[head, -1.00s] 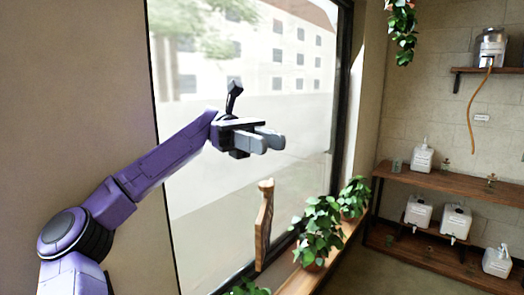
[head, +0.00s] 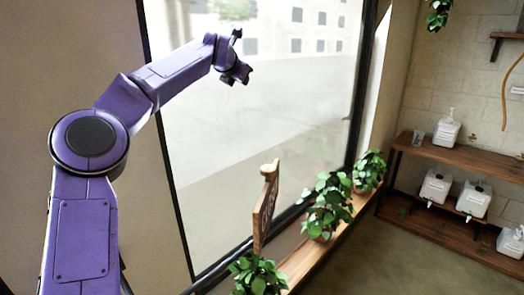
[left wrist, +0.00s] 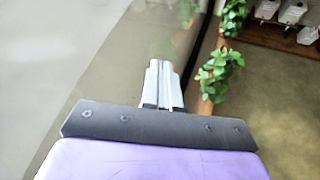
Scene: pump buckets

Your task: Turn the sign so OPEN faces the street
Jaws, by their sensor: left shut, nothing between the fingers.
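The sign (head: 265,208) is a wooden-framed board, seen nearly edge-on and tilted, in front of the window above the sill. Its lettering cannot be read from here. My left gripper (head: 243,76) is up in front of the glass, above and left of the sign and apart from it. In the left wrist view its two grey fingers (left wrist: 162,82) are together, with nothing between them. I cannot make out the sign in that view. My right gripper is not in view.
Potted plants (head: 327,203) stand along the wooden sill (head: 300,262), close to the sign. The window (head: 300,110) is behind my arm. Shelves (head: 455,155) with white pump containers (head: 447,130) stand at the right wall. Open floor lies between.

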